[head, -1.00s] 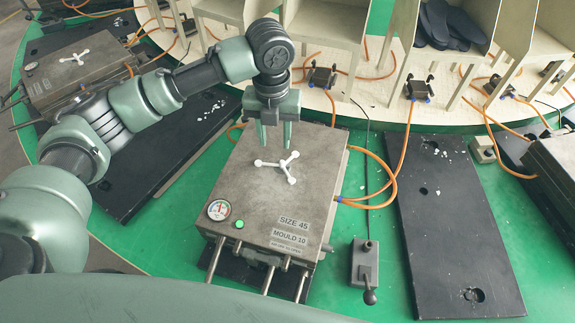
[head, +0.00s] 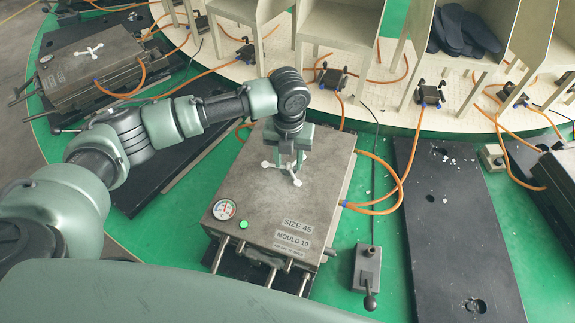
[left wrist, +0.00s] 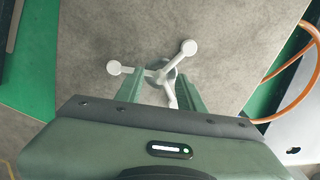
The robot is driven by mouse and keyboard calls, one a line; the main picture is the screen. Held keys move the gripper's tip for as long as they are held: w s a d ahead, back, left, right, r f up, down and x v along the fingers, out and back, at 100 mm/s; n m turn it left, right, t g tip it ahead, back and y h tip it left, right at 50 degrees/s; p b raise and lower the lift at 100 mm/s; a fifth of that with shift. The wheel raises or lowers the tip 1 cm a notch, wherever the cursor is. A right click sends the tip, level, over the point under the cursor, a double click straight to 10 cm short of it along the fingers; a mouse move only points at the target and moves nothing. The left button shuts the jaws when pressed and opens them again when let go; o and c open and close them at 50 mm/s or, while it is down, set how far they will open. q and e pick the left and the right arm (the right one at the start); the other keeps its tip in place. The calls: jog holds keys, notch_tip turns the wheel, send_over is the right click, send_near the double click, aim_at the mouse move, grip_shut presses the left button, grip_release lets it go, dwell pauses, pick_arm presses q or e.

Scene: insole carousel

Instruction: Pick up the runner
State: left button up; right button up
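The runner is a white three-armed piece with round knobs (head: 291,176) on top of the grey metal mould marked SIZE 45, MOULD 10 (head: 250,190). My left gripper (head: 285,166) points down at the runner, its fingers low over the mould top. In the left wrist view, the runner (left wrist: 188,47) has its hub and one arm between the two fingers (left wrist: 162,80). The fingers look apart, with gaps on both sides of the runner. My right gripper is in neither view.
A gauge (head: 224,209) and a green light sit on the mould's near left corner. A lever box (head: 367,268) stands to its right, with orange hoses beside it. A similar mould (head: 95,66) with a white runner is at the back left. Pale racks stand behind.

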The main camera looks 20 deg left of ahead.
pick_arm(q)
grip_shut()
jog(key=shift+r, duration=0.15)
